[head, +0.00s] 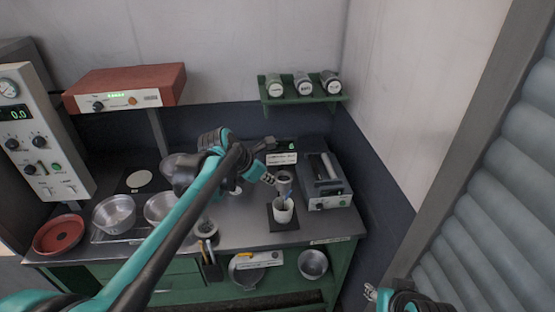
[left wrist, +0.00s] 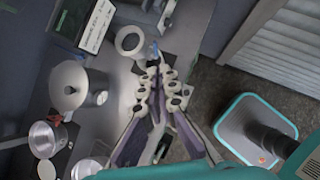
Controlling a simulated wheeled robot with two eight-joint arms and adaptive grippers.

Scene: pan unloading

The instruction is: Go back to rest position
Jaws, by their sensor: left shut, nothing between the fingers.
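My left arm reaches in from the lower left in the head view, across the workbench (head: 240,232). My left gripper (head: 268,179) is above the bench, close to a white cup (head: 283,213) in the picture. In the left wrist view its fingers (left wrist: 160,85) are together with nothing between them. The cup's rim shows beyond the fingertips (left wrist: 130,42). My right gripper (head: 371,292) shows only in part at the bottom right of the head view, away from the bench; its jaw state is unclear.
Metal pans (head: 114,214) and a red pan (head: 60,235) stand at the bench's left. A grey device (head: 328,184) stands right of the cup. A green shelf (head: 300,97) holds several jars. Floor space is clear right of the bench.

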